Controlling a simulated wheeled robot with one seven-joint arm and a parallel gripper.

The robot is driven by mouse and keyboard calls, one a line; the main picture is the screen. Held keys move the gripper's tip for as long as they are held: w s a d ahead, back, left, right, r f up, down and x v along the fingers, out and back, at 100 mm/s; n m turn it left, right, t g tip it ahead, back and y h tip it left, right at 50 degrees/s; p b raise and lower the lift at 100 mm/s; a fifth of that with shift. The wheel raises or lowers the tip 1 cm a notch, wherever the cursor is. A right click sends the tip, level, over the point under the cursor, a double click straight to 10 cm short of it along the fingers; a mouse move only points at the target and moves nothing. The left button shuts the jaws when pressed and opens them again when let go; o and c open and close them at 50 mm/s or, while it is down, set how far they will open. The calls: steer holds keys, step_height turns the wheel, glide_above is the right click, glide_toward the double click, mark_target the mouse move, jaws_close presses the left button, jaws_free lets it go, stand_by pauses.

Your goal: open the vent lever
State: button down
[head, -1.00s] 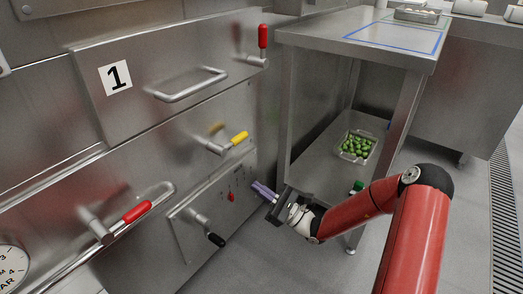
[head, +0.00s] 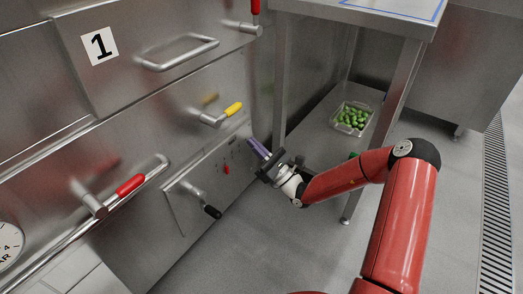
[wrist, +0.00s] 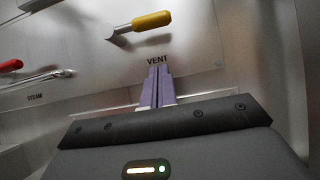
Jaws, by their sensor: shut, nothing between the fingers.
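The vent lever is a metal rod with a yellow grip (head: 233,108) on the steel front panel. In the wrist view the yellow grip (wrist: 151,20) is at the top, angled up to the right, with the label VENT on the panel below it. My gripper (head: 251,142) has its purple fingers closed together and empty, just below and to the right of the yellow grip in the head view. In the wrist view the fingertips (wrist: 158,66) point up toward the panel near the label. I see a gap between them and the lever.
A red-grip lever (head: 130,185) and a black-grip lever (head: 211,211) are on the panel to the left and below. A small red knob (head: 226,169) sits nearby. A steel table (head: 400,18) stands right of the panel, with a tray of green items (head: 351,130) on its shelf.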

steer(key=w+a+r, duration=0.3)
steer(key=r, duration=0.3)
steer(key=shift+a+r, duration=0.35)
steer(key=shift+a, duration=0.05)
